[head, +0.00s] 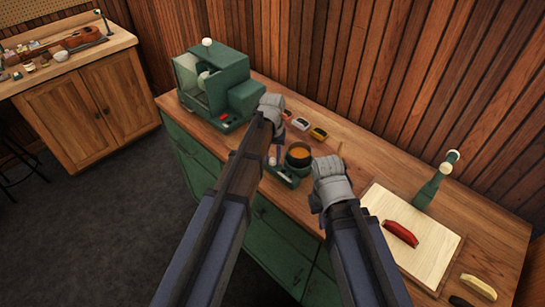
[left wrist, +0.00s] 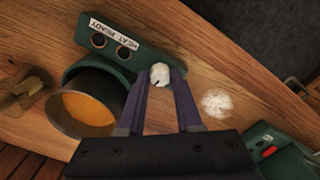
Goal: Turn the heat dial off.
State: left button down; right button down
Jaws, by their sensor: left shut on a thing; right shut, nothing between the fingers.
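The heat dial is a small white knob (left wrist: 159,73) on the corner of a dark green heater base (left wrist: 120,59) with a "HEAT READY" label and two dark round indicators. A small dark mark shows on the knob. My left gripper (left wrist: 160,78) is shut on the knob, one finger on each side. In the head view my left gripper (head: 271,150) is mostly behind its own arm. A dark pot of orange contents (head: 299,154) stands on the heater beside the dial. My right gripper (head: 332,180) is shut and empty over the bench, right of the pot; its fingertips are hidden.
A green machine (head: 230,95) with a clear front stands left on the bench. Several small trays (head: 318,133) lie behind the pot. A pale board (head: 425,225) with a red piece (head: 401,233) is at right. A white patch (left wrist: 216,103) is near the dial.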

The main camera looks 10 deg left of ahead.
aim_at(273, 159)
pick_arm(q)
jog(key=shift+n, duration=1.1)
jog(key=c, duration=0.6)
grip_release()
jog(key=shift+r, duration=0.15)
pick_arm(e)
jog(key=shift+r, duration=0.15)
pick_arm(q)
notch_tip(273, 159, up, 8)
jog(key=p, duration=0.8)
jog(key=shift+f, duration=0.2)
pick_arm(e)
notch_tip(273, 159, up, 8)
jog(key=shift+f, duration=0.25)
pick_arm(q)
jog(key=shift+f, duration=0.1)
